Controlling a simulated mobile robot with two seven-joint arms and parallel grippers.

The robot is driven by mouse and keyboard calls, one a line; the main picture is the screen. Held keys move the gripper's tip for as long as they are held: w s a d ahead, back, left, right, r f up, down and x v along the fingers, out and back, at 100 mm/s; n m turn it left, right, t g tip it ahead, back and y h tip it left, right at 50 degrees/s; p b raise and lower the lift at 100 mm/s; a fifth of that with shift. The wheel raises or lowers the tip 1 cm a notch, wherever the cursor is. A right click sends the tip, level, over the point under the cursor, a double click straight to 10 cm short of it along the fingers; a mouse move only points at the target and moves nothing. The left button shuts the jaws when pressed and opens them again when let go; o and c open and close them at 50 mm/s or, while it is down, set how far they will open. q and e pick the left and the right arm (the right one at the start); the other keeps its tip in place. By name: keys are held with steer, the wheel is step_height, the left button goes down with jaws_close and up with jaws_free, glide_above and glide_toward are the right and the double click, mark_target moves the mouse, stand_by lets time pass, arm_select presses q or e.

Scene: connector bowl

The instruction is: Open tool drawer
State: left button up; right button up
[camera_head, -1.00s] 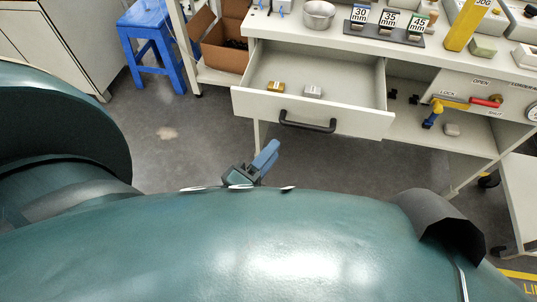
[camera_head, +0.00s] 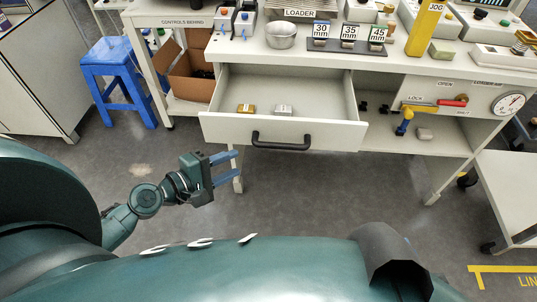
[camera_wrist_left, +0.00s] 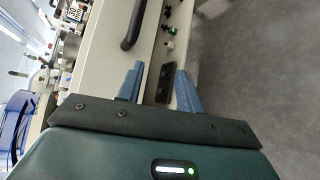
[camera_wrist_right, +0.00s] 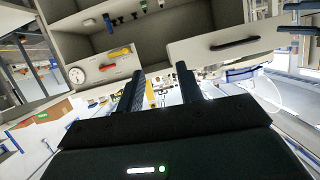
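The tool drawer (camera_head: 225,130) is pulled out from under the workbench, with its inside showing. Its dark handle (camera_head: 281,141) is on the front face; the handle also shows in the left wrist view (camera_wrist_left: 134,25) and the right wrist view (camera_wrist_right: 235,43). A yellow block (camera_head: 246,108) and a grey block (camera_head: 283,110) lie in it. My left gripper (camera_head: 227,168) is open and empty, below and left of the handle, apart from it. My right gripper (camera_wrist_right: 160,90) is open and empty in the right wrist view; it is not visible in the head view.
The workbench top (camera_head: 205,50) holds a metal bowl (camera_head: 281,35) and labelled blocks. A shelf with a yellow-and-red valve (camera_head: 434,103) is right of the drawer. A blue stool (camera_head: 116,75) and a cardboard box (camera_head: 187,70) stand left. Floor before the drawer is clear.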

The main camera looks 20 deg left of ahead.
mark_target(268, 146)
arm_select(q)
step_height(268, 146, up, 6)
steer(key=a+m+g+h+b, duration=0.2)
steer(key=g+h, duration=0.2)
steer(key=h, duration=0.1)
steer(key=x, duration=1.2)
steer(key=shift+s+d+b, duration=0.2)
steer(key=shift+d+b, duration=0.15)
steer(key=shift+d, duration=0.15)
arm_select(e)
steer(key=shift+w+a+f+n, duration=0.1)
steer(key=shift+a+f+n, duration=0.15)
steer(key=shift+f+n, duration=0.25)
steer(key=shift+a+f+n, duration=0.25)
steer(key=shift+f+n, duration=0.05)
steer(key=shift+f, duration=0.4)
arm_select(q)
jaws_close()
